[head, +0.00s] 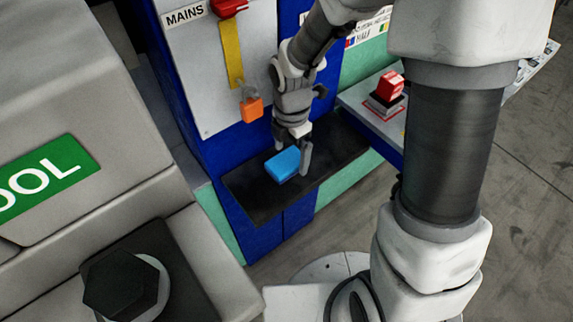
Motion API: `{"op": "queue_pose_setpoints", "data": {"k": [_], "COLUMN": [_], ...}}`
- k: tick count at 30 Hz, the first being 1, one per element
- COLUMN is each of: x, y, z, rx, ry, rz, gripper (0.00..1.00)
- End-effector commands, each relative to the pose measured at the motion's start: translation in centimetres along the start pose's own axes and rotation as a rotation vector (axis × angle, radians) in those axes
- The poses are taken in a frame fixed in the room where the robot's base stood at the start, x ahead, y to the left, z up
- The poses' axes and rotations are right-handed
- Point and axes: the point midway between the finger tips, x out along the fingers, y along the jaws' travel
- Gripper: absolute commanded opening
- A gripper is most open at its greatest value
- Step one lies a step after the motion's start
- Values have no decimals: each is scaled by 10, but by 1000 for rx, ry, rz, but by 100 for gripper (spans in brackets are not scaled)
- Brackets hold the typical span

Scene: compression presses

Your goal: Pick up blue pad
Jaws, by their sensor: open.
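The blue pad (283,165) is a small rounded block lying on a black shelf (255,204) on the front of a blue cabinet. My gripper (292,155) points down right at the pad, with its fingers apart. The nearer finger shows at the pad's right end, and the other is partly behind the pad's far side. I cannot tell whether the fingers touch the pad. Nothing appears lifted.
Above the shelf is a grey panel (205,75) marked MAINS, with a red switch (229,7), yellow strip and orange padlock (252,109). A red button block (389,86) stands on a ledge at right. A large grey machine (75,90) fills the left.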

Motion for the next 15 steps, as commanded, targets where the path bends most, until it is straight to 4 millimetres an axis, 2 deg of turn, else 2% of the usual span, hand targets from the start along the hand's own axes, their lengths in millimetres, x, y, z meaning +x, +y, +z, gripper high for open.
{"op": "queue_pose_setpoints", "data": {"k": [2, 9, 11, 15], "x": [7, 7, 7, 7], "y": [0, 0, 0, 0], "z": [0, 0, 0, 0], "rx": [0, 0, 0, 0], "ry": [0, -1, -1, -1], "rz": [-1, 0, 0, 0], "gripper": [100, 100, 91, 66]}}
